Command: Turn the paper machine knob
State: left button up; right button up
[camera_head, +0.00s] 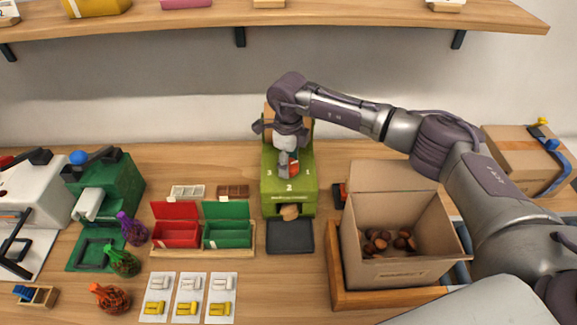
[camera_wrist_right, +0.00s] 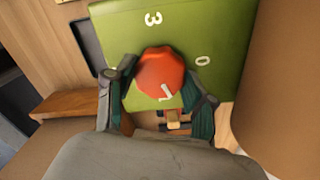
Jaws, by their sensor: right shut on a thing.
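The green paper machine (camera_head: 270,203) stands at the middle of the table, with white numbers on its top face. Its red knob (camera_head: 293,168) is largely covered by my right gripper (camera_head: 288,160), which comes down on it from above. In the right wrist view the round red knob (camera_wrist_right: 160,70) lies between the two fingers of the right gripper (camera_wrist_right: 163,92), which are shut on it. A 3 and a 0 show on the green face, and a white mark shows at the knob's lower edge. A tan piece (camera_head: 290,212) shows at the machine's front opening. My left gripper is out of view.
A dark tray (camera_head: 290,250) lies before the machine. An open cardboard box (camera_head: 400,280) of chestnuts stands right of it. Red (camera_head: 176,242) and green (camera_head: 228,242) bins, several mesh bags and a green device (camera_head: 120,180) are at left. A shelf (camera_head: 330,22) runs above.

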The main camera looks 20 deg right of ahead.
aim_at(289, 164)
jog(key=shift+m+b, duration=0.8)
jog(key=shift+m, duration=1.2)
jog(key=o, duration=1.2)
jog(key=shift+r, duration=0.15)
notch_tip(289, 164, up, 12)
jog(key=shift+f, duration=0.1)
jog(key=shift+f, duration=0.1)
